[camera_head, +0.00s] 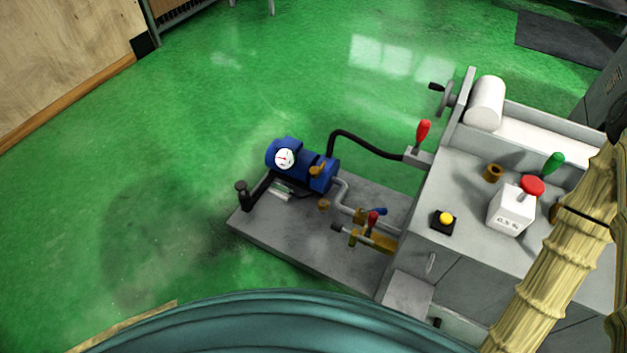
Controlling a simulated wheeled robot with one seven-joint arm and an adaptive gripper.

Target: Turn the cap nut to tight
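A small brass-coloured nut-like piece (493,172) stands on the grey top of the grinder (463,190). A small brown cap (323,205) sits low on the grey base plate, near the blue pump unit. I cannot tell which of these is the cap nut, or how tight either is. My arm (555,255), in a ribbed tan sleeve, crosses the right side and covers part of the grinder top. My gripper is not in view.
The blue pump (300,165) carries a white gauge (285,158). Red (423,132) and green (553,163) levers, a white box with a red knob (511,207) and a yellow button (446,218) stand on the machine. Brass valves (372,237) sit lower. Green floor is clear at left.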

